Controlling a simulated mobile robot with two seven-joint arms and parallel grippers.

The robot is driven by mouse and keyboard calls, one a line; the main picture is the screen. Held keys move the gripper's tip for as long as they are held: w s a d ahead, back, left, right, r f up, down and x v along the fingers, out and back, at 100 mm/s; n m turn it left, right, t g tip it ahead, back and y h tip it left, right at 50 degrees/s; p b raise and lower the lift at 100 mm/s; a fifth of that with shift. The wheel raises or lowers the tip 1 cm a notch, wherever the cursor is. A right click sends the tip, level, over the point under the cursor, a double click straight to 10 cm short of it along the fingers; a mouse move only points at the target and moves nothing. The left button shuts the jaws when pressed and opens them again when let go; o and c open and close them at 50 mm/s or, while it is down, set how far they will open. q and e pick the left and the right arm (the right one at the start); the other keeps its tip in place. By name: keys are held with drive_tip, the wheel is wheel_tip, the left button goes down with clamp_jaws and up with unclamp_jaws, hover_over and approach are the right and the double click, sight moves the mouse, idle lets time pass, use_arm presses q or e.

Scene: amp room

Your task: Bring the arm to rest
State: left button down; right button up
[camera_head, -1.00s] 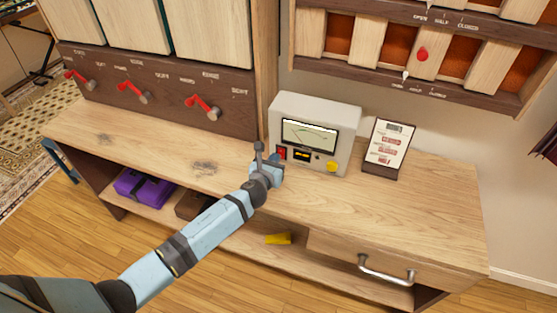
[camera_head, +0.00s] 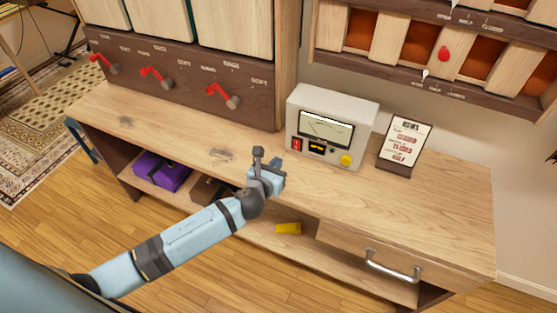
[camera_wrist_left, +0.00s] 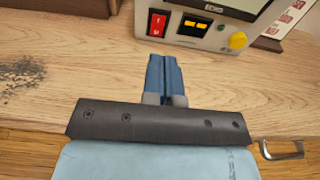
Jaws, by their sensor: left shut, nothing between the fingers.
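My left arm comes in from the lower left of the head view. My left gripper (camera_head: 276,167) is over the front part of the wooden bench top (camera_head: 400,217), in front of the meter box. In the left wrist view its blue fingers (camera_wrist_left: 165,75) are together with nothing between them. They point toward the meter box and are apart from it. My right gripper is in neither view.
The cream meter box (camera_head: 361,112) has a dial, a red switch and a yellow knob. A sign card (camera_head: 404,140) stands to its right. Red-handled levers (camera_head: 221,93) line the panel at left. A drawer handle (camera_head: 392,268) juts out in front. A purple case (camera_head: 160,172) and yellow object (camera_head: 288,229) lie below.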

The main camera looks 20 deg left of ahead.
use_arm(q)
drive_tip(key=s+d+n+g+h+p, duration=0.1)
drive_tip(key=s+n+p, duration=0.3)
drive_tip(key=s+n, duration=0.9)
drive_tip(key=s+d+f+n+g+h+p, duration=0.1)
drive_tip(key=s+n+g+p, duration=0.2)
drive_tip(key=s+n, duration=1)
drive_tip(key=n, duration=0.7)
drive_tip(key=shift+d+f+g+h+p, duration=0.2)
drive_tip(key=shift+d+g+h+p, duration=0.1)
drive_tip(key=shift+g+p, duration=0.1)
